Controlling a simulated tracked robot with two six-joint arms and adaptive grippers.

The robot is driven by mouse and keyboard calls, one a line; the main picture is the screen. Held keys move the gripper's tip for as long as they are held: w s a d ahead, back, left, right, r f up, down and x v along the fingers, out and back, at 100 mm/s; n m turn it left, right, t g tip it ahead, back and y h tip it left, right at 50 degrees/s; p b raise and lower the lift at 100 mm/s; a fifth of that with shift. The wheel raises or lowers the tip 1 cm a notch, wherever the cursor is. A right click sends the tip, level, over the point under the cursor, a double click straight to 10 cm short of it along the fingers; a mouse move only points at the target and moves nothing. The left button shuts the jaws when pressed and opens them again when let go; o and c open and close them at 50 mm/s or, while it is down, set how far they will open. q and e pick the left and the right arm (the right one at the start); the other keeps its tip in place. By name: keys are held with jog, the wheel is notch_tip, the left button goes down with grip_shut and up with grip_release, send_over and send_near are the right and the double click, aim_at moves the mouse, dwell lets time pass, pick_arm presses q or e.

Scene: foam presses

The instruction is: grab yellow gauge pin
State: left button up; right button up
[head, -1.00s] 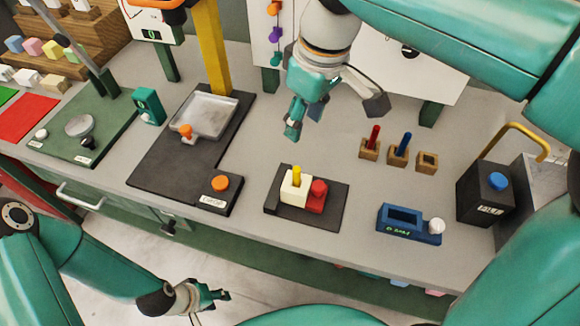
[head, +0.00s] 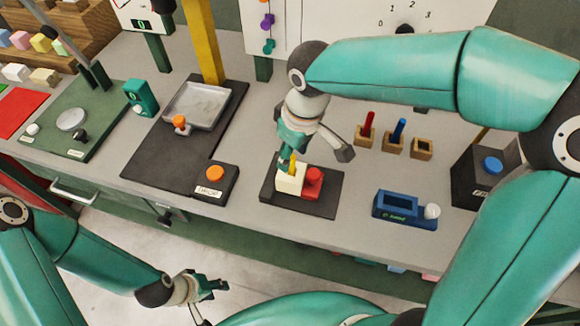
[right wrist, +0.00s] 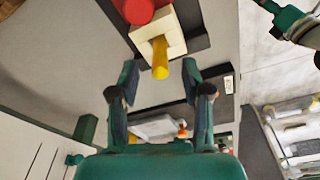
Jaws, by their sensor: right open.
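The yellow gauge pin (head: 292,168) stands upright in a cream block (head: 288,182) beside a red part (head: 313,181) on a dark base plate (head: 328,205). In the right wrist view the pin (right wrist: 160,62) points toward the camera. My right gripper (head: 285,160) is at the pin's upper end and partly hides it. In the right wrist view my right gripper (right wrist: 159,74) is open, its fingers to either side of the pin's line, with nothing clasped. My left gripper (head: 212,287) hangs low in front of the bench; its jaw opening is unclear.
Wooden holders with a red pin (head: 368,125) and a blue pin (head: 399,130) stand behind to the right, beside an empty holder (head: 422,148). A blue device (head: 402,208) is at the front right. A black base with an orange button (head: 215,173) lies to the left.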

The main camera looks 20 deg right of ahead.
jog(key=shift+w+a+f, duration=0.1)
jog(key=shift+w+f, duration=0.15)
jog(key=shift+f, duration=0.8)
grip_shut()
jog(key=shift+r, duration=0.2)
